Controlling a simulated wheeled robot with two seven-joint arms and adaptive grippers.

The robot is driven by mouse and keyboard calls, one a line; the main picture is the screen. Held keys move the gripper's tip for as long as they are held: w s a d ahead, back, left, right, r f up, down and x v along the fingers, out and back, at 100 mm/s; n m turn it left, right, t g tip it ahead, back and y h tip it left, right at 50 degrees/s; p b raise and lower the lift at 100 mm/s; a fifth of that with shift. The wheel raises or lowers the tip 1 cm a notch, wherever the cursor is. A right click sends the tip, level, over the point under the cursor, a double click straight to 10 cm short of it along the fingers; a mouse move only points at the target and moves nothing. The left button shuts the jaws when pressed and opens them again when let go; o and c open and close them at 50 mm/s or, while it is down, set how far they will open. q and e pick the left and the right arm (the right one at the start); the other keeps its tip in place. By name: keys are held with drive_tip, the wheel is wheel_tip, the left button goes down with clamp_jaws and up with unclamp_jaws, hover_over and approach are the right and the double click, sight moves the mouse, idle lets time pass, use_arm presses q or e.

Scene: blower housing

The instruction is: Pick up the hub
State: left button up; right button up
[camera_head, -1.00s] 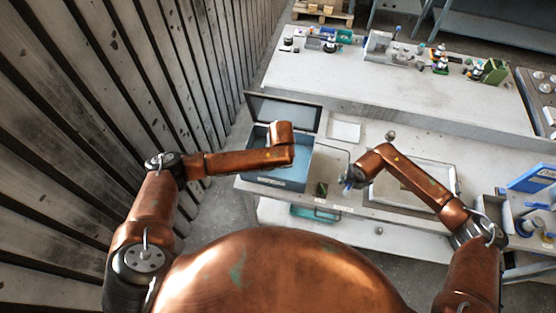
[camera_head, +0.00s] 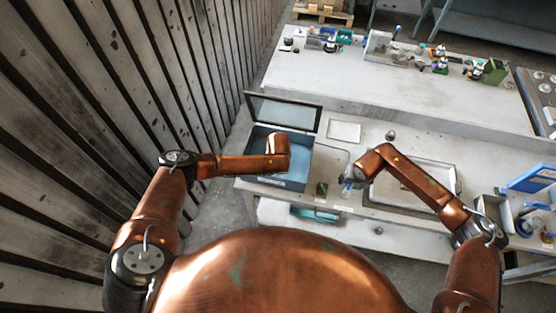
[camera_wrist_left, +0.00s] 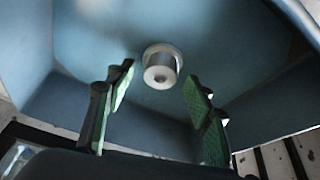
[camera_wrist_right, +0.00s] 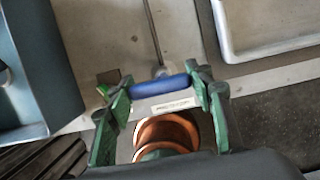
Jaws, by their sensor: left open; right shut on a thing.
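The hub (camera_wrist_left: 161,66), a small pale grey round part with a narrower front, sits inside the blue box (camera_wrist_left: 60,105) in the left wrist view. My left gripper (camera_wrist_left: 160,98) is open, with a green-padded finger on either side below the hub. The fingers do not appear to touch it. In the head view my left arm's end hides the hub. My right gripper (camera_wrist_right: 168,92) is shut on a blue cylindrical object (camera_wrist_right: 160,87), held crosswise between its fingers. In the head view the right gripper (camera_head: 352,181) is small, near the bench's front edge.
The box's raised lid (camera_head: 284,112) stands behind it. A shallow metal tray (camera_head: 448,175) lies to the right on the bench (camera_head: 375,132). A small green object (camera_head: 321,189) lies near the front edge. Slatted wall at left.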

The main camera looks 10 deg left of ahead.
use_arm(q)
drive_tip(key=shift+f, duration=0.1)
drive_tip(key=shift+c, duration=0.3)
clamp_jaws()
